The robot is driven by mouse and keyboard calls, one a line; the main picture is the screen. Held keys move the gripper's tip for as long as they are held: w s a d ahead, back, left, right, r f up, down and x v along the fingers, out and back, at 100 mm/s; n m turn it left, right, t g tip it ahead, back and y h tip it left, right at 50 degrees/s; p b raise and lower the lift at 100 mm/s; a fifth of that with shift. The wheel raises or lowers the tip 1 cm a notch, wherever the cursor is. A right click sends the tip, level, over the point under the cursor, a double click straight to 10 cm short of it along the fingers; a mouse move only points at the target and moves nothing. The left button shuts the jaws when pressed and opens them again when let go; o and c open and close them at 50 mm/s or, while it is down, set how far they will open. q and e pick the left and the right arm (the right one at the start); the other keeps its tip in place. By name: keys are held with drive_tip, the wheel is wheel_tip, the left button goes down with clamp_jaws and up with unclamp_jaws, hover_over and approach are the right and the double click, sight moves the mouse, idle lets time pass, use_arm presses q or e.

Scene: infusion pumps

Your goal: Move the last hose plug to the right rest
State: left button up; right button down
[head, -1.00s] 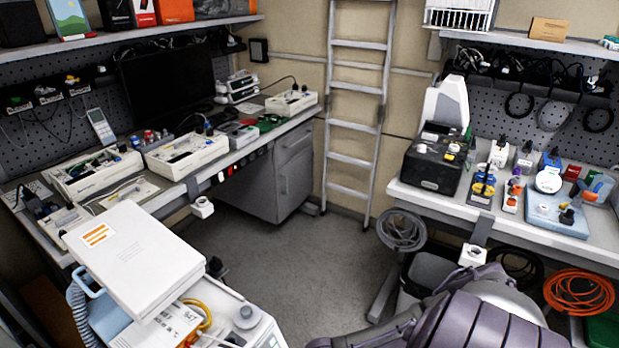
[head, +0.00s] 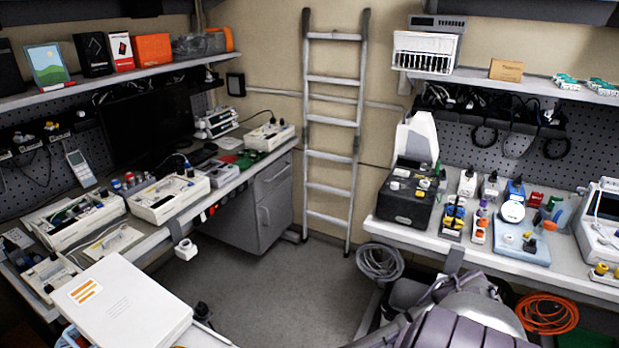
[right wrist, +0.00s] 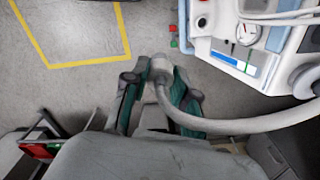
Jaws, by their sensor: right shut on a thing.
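My right gripper (right wrist: 160,95), with dark green finger pads, is shut on a grey hose plug (right wrist: 160,67) in the right wrist view. A thick grey hose (right wrist: 205,124) curves from the plug to the right, towards a white and blue machine (right wrist: 236,50). A round grey piece (right wrist: 305,80) sits at that machine's right side; I cannot tell whether it is a plug or a rest. In the head view my right arm fills the bottom right, and its gripper is hidden. I cannot pick out the right rest with certainty. My left gripper is not in view.
Workbenches with devices line the left (head: 150,240) and right (head: 480,240). A ladder (head: 333,150) leans at the back wall. A white box (head: 130,305) is at the lower left. Orange cable (head: 545,313) lies at the lower right. Grey floor (head: 290,290) is open between the benches.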

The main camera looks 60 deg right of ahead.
use_arm(q)
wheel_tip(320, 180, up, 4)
drive_tip(key=p, duration=0.4)
use_arm(e)
wheel_tip(320, 180, up, 5)
drive_tip(key=shift+f, duration=0.1)
drive_tip(key=shift+w+f+b, duration=0.15)
drive_tip(key=shift+w+b, duration=0.2)
drive_tip(key=shift+b, duration=0.1)
drive_tip(key=w+a+b, duration=0.2)
drive_tip(key=w+b, duration=0.2)
drive_tip(key=w, duration=0.8)
drive_tip(key=w+a+b, duration=0.3)
drive_tip(key=w+b, duration=0.2)
drive_tip(key=w, duration=0.8)
use_arm(q)
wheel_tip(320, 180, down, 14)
drive_tip(key=b, duration=0.5)
use_arm(e)
drive_tip(key=shift+w+d+f, duration=0.15)
drive_tip(key=shift+f, duration=2.45)
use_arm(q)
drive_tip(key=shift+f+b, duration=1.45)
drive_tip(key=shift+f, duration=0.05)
use_arm(e)
drive_tip(key=shift+f, duration=1.55)
drive_tip(key=c, duration=0.8)
unclamp_jaws()
drive_tip(key=shift+c, duration=0.2)
